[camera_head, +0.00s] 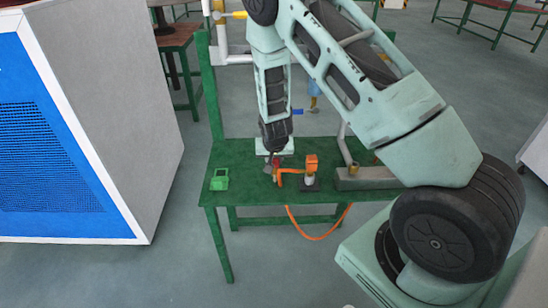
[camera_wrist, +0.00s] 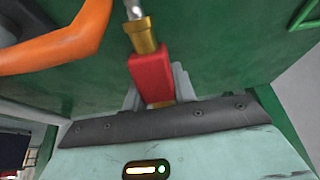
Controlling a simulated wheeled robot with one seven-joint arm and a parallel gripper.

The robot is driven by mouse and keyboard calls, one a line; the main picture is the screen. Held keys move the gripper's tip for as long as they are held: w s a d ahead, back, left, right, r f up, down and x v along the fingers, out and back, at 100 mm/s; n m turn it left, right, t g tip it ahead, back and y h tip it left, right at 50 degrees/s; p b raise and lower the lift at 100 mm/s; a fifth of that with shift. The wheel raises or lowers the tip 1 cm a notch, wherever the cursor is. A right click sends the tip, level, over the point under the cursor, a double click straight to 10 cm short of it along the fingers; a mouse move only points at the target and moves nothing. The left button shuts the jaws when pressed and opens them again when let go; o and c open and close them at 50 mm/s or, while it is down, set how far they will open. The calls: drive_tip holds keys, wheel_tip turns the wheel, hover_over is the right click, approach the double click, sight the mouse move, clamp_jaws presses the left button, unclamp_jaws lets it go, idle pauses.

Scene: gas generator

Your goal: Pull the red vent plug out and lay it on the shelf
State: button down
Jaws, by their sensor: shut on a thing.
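The red vent plug (camera_wrist: 151,76) is a red block with a brass collar and a silver end in the wrist view. The silver end runs out of the top of that view, so I cannot tell whether it is free of its seat. My gripper (camera_wrist: 158,92) is shut on the red block, with its grey fingers beside it. In the head view my gripper (camera_head: 272,157) points down, low over the green shelf (camera_head: 240,155), and only a small bit of red (camera_head: 276,162) shows there.
An orange fitting (camera_head: 311,163) with an orange hose (camera_head: 318,236) stands close right of my gripper; an orange tube (camera_wrist: 65,45) is near in the wrist view. A small green holder (camera_head: 219,180) is at left. A grey block (camera_head: 368,178) lies at right.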

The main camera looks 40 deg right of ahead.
drive_tip(key=c, duration=1.1)
unclamp_jaws()
drive_tip(key=shift+o, duration=0.2)
drive_tip(key=shift+r+p, duration=1.3)
drive_tip(key=shift+r, duration=0.2)
drive_tip(key=p+v, duration=0.4)
drive_tip(key=v, duration=0.2)
drive_tip(key=shift+p, duration=0.3)
